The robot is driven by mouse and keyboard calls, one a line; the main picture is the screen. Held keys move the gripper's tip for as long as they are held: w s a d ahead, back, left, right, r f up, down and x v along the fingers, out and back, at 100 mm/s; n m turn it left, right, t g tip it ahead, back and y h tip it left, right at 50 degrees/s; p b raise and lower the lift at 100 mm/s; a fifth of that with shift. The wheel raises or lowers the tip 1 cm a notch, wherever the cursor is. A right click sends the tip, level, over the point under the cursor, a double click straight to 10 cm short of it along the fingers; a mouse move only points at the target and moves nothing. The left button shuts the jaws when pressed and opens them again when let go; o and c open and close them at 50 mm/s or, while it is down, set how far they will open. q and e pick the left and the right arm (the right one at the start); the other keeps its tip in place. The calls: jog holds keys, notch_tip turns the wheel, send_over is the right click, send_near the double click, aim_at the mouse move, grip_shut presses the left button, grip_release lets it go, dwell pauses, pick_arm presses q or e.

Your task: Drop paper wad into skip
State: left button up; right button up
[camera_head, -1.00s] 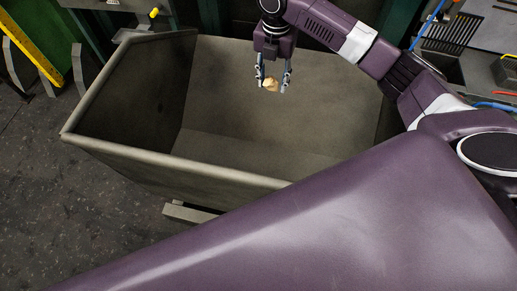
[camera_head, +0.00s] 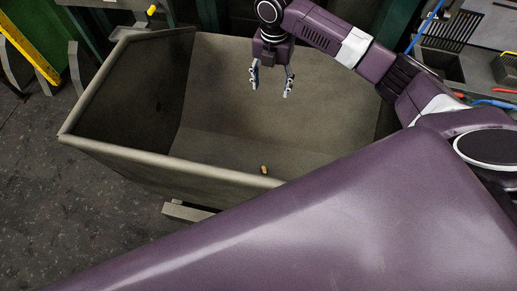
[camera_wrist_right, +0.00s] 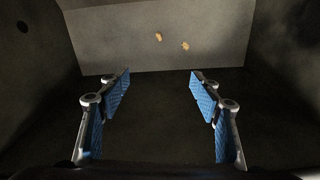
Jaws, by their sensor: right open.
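The paper wad (camera_head: 264,170) is a small tan lump inside the skip, low down near its front rim. I cannot tell whether it is at rest or still falling. The skip (camera_head: 150,157) is a large open grey-beige metal bin. My right gripper (camera_head: 271,88) is open and empty above the back part of the skip, apart from the wad. In the right wrist view its blue-padded fingers (camera_wrist_right: 158,90) are spread wide. Two small tan pieces, one (camera_wrist_right: 158,37) and another (camera_wrist_right: 185,46), show beyond the fingertips; I cannot tell which is the wad. My left gripper is not in view.
A bench with a dark slotted grille (camera_head: 447,32) and coloured cables is at the upper right. A yellow strip (camera_head: 30,50) and grey curved metal parts are at the upper left. Dark speckled floor (camera_head: 60,220) is free left of the skip.

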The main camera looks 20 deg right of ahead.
notch_tip(320, 180, up, 12)
dwell(0.6)
jog(key=shift+f, duration=0.1)
